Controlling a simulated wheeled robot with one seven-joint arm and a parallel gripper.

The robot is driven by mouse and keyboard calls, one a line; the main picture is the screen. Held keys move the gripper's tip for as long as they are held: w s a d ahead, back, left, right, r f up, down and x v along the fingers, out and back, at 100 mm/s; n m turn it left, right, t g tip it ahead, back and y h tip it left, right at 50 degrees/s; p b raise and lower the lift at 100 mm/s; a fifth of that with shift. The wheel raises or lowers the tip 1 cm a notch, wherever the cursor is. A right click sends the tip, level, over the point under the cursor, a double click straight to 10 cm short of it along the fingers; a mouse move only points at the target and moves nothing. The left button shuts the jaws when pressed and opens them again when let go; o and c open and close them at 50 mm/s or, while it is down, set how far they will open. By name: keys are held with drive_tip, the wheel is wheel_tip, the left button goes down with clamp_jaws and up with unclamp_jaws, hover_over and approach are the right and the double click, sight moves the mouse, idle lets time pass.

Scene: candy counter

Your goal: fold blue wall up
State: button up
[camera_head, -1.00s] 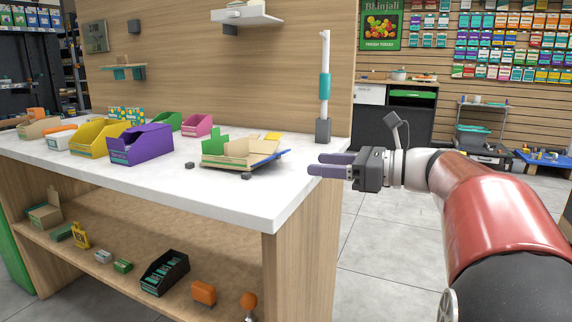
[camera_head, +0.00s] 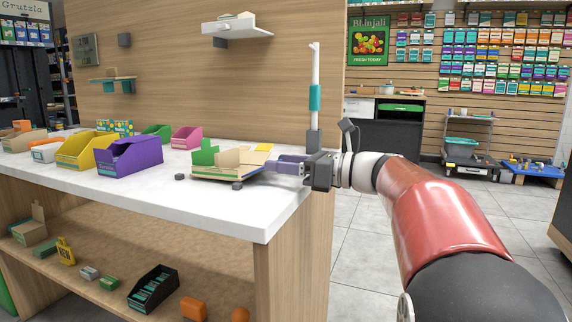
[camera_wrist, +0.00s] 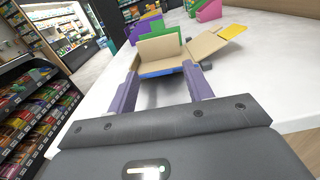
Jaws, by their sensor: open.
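A small tan cardboard box (camera_head: 215,172) with coloured walls lies on the white counter near its right end. Its green wall (camera_head: 205,154) stands up, and its yellow flap (camera_head: 264,148) is spread outward. The blue wall (camera_wrist: 163,71) shows in the wrist view as a strip at the box's near edge, its tan inner face above; it looks folded outward and low. My gripper (camera_head: 275,166) is open at the box's right side. In the wrist view my gripper (camera_wrist: 163,76) has one purple finger at each end of the blue wall. Whether they touch it I cannot tell.
Purple (camera_head: 130,157), yellow (camera_head: 80,152) and pink (camera_head: 187,138) bins stand left of and behind the box. Small dark blocks (camera_head: 180,177) lie near it. A white post (camera_head: 314,95) rises behind my gripper. The front counter is clear.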

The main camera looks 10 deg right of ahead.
drive_tip(key=c, duration=1)
drive_tip(key=r+p, duration=0.1)
drive_tip(key=p, duration=0.3)
drive_tip(key=shift+w+a+r+g+h, duration=0.1)
drive_tip(key=shift+r+g+h, duration=0.2)
drive_tip(key=shift+h, duration=0.1)
drive_tip(key=r+g+p, duration=0.1)
drive_tip(key=p, duration=0.3)
drive_tip(key=shift+w+a+h, duration=0.1)
drive_tip(key=shift+a+h, duration=0.05)
drive_tip(key=shift+h, duration=0.25)
drive_tip(key=p, duration=0.2)
drive_tip(key=r+g+h+p, duration=0.1)
drive_tip(key=p, duration=0.2)
drive_tip(key=shift+w+a+h, duration=0.3)
drive_tip(key=shift+w+a+r+g+h+p, duration=0.15)
drive_tip(key=shift+w+a+g+h+p, duration=0.15)
drive_tip(key=shift+g+h+p, duration=0.25)
drive_tip(key=shift+w+a+r+g+h+p, duration=0.15)
drive_tip(key=shift+a+g+h+p, duration=0.2)
drive_tip(key=shift+h+p, duration=0.3)
drive_tip(key=a+g+h, duration=0.1)
drive_tip(key=w+a+g+h, duration=0.1)
drive_tip(key=shift+w+r+h, duration=0.3)
drive_tip(key=shift+r+h, duration=0.1)
drive_tip(key=shift+w+a+r+g+h, duration=0.1)
drive_tip(key=shift+w+a+g+h, duration=0.35)
drive_tip(key=shift+g+h, duration=0.45)
